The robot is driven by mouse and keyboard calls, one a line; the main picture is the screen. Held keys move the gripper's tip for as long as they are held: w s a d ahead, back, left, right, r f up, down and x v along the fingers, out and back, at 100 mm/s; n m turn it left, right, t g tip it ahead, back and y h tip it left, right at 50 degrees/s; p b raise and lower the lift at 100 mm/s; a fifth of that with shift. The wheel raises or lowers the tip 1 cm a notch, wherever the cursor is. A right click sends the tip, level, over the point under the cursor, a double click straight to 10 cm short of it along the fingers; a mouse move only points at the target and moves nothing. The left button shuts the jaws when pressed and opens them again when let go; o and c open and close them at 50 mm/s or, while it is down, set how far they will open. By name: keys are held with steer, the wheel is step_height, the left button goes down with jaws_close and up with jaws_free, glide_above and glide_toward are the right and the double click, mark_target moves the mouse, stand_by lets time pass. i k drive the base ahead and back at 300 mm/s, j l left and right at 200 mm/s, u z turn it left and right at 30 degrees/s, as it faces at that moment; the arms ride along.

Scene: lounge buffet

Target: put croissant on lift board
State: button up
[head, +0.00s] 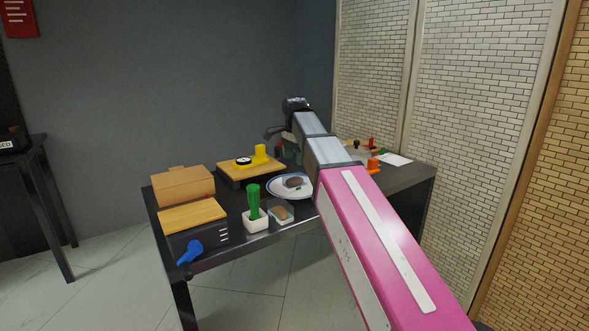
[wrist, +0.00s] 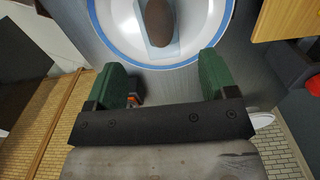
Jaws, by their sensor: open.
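A brown oblong item (head: 293,181), which may be the croissant, lies on a white plate with a blue rim (head: 272,190). In the wrist view the brown item (wrist: 159,22) rests on a small pale rectangle on the plate (wrist: 100,15). My gripper (wrist: 160,64) is open and empty, its green fingers apart over the near edge of the plate. In the head view my arm partly hides it.
A wooden box (head: 183,186) and a wood-topped dark block (head: 193,217) with a blue handle (head: 190,252) stand at left. A green bottle (head: 253,199) in a white holder and a small container (head: 281,212) stand in front. Orange pieces (head: 373,165) lie right of my arm.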

mark_target(279, 209)
steer(key=k, duration=1)
